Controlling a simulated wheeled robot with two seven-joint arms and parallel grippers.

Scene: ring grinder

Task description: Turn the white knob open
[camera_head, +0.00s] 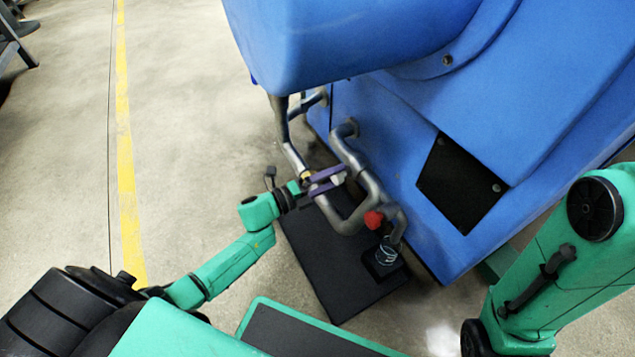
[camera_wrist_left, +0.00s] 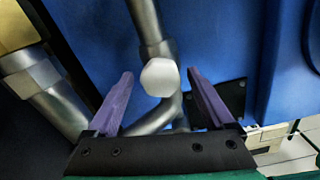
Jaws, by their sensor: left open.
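The white knob (camera_wrist_left: 160,77) is a rounded, faceted cap on a grey pipe. In the left wrist view it shows between the two purple fingertips of my left gripper (camera_wrist_left: 160,74), with a gap on each side. In the head view my left gripper (camera_head: 332,179) is at the pipes, its purple fingers apart, with the small pale knob (camera_head: 338,178) near their tips. My left gripper is open and holds nothing. How far the knob sits in depth between the fingers is hard to tell. My right gripper is not in view.
Bent grey pipes (camera_head: 375,192) run close around the knob. A red knob (camera_head: 373,220) sits lower right. The big blue machine (camera_head: 400,150) stands behind. A black plate (camera_head: 330,275) lies below on the floor. Open concrete floor (camera_head: 190,130) is at left.

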